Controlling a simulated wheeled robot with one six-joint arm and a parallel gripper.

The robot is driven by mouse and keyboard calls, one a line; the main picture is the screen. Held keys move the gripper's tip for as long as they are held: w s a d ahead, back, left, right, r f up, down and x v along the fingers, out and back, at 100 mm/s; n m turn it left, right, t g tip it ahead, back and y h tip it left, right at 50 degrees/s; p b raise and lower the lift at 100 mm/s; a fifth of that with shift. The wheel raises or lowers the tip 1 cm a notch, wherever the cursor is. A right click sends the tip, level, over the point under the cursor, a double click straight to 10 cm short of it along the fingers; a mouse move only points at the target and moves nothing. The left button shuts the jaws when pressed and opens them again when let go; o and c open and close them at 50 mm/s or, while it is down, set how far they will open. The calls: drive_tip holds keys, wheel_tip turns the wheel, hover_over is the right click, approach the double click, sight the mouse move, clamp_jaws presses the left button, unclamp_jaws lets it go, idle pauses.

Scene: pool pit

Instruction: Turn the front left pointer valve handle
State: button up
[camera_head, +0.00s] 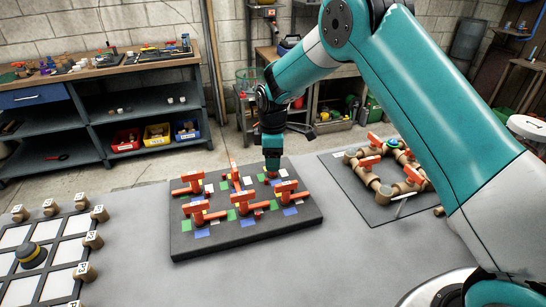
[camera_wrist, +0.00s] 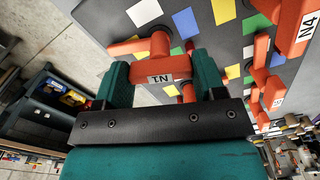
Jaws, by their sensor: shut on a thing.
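The dark board (camera_head: 185,243) on the grey table carries several orange-red pointer valve handles. The near-left one in the head view (camera_head: 200,212) is clear of my gripper. My gripper (camera_head: 272,170) points down at the far right corner of the board. In the wrist view, the fingers of my gripper (camera_wrist: 162,76) stand either side of an orange-red handle (camera_wrist: 160,45) and are shut on it. Its white label seems to read N1, upside down. This handle is mostly hidden behind the gripper in the head view. A handle labelled N4 (camera_wrist: 292,45) is beside it in the wrist view.
Coloured patches lie around the handles. A second board (camera_head: 378,215) with brown pipe fittings and red handles is to the right. A white grid board (camera_head: 50,262) with labelled brown pegs is at the left. My arm covers the right side.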

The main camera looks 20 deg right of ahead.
drive_tip(key=shift+n, duration=1.6)
drive_tip(key=o, duration=0.9)
drive_tip(key=shift+r, duration=0.1)
wheel_tip(320, 180, up, 17)
drive_tip(key=shift+r+b, duration=0.15)
drive_tip(key=shift+b, duration=1)
